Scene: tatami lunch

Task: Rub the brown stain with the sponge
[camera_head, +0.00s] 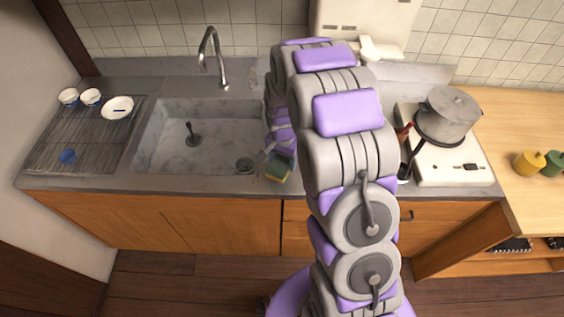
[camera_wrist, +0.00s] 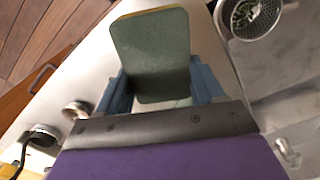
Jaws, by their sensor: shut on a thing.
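The sponge (camera_head: 279,168), green with a yellow side, is held in my gripper (camera_head: 274,156) at the front edge of the counter, right of the sink. In the wrist view the sponge (camera_wrist: 152,52) stands out between the two blue-grey fingers of my gripper (camera_wrist: 160,88), which is shut on it. Whether the sponge touches the counter I cannot tell. I see no brown stain in either view; my arm hides part of the counter.
The stone sink (camera_head: 165,160) with its faucet (camera_head: 211,58) lies left of my gripper. A rack (camera_head: 75,135) with bowls is farther left. A pot (camera_head: 447,115) stands on the white stove (camera_head: 455,172) at right. A yellow cup (camera_head: 529,163) stands on the wooden counter.

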